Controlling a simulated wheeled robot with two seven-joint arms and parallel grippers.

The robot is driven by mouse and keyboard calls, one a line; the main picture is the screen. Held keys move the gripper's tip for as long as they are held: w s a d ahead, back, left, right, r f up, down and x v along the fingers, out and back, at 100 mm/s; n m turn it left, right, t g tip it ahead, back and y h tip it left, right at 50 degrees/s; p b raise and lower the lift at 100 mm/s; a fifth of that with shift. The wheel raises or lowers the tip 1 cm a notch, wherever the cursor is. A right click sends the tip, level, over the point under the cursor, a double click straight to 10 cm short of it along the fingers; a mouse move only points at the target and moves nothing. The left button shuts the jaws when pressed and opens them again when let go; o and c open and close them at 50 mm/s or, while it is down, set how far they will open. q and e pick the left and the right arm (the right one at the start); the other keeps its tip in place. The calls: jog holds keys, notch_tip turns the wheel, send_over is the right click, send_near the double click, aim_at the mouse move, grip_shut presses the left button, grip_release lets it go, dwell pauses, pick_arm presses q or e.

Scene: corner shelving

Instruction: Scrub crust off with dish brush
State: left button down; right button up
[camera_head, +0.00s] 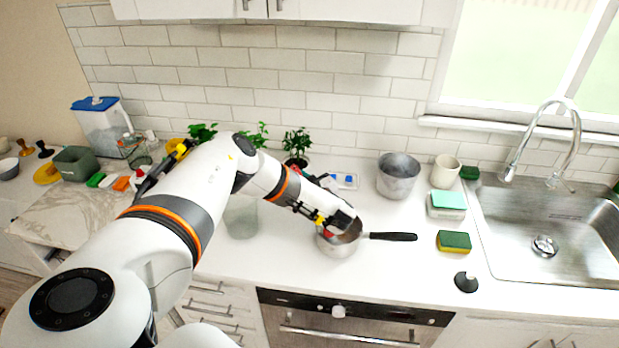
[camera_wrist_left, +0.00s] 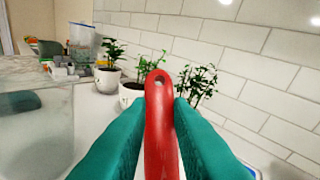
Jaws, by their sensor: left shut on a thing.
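A small metal saucepan (camera_head: 338,246) with a black handle (camera_head: 393,236) pointing right stands on the white counter above the oven. My left gripper (camera_head: 340,230) is over the pan and hides much of its inside. In the left wrist view its teal fingers (camera_wrist_left: 160,125) are shut on a red handle (camera_wrist_left: 158,95) with a hole at its end, which looks like the dish brush's. The brush head and any crust in the pan are hidden. My right gripper is not in view.
A metal pot (camera_head: 398,177), a cup (camera_head: 445,171), a container topped with a green sponge (camera_head: 446,203) and a yellow-green sponge (camera_head: 453,242) stand right of the pan. The sink (camera_head: 552,228) lies beyond. Potted plants (camera_head: 297,147) line the wall. A glass container (camera_head: 241,217) stands left.

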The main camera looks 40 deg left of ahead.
pick_arm(q)
jog(key=shift+s+a, duration=0.15)
jog(key=shift+a, duration=0.05)
notch_tip(320, 180, up, 2)
jog(key=shift+r+p, duration=0.15)
jog(key=shift+p, duration=0.55)
jog(key=shift+r, duration=2.35)
jog(key=w+d+r+b, duration=0.3)
jog(key=w+d+b, duration=0.1)
jog(key=b, duration=0.5)
notch_tip(320, 180, down, 8)
jog(key=b, duration=0.6)
jog(key=shift+s, duration=0.3)
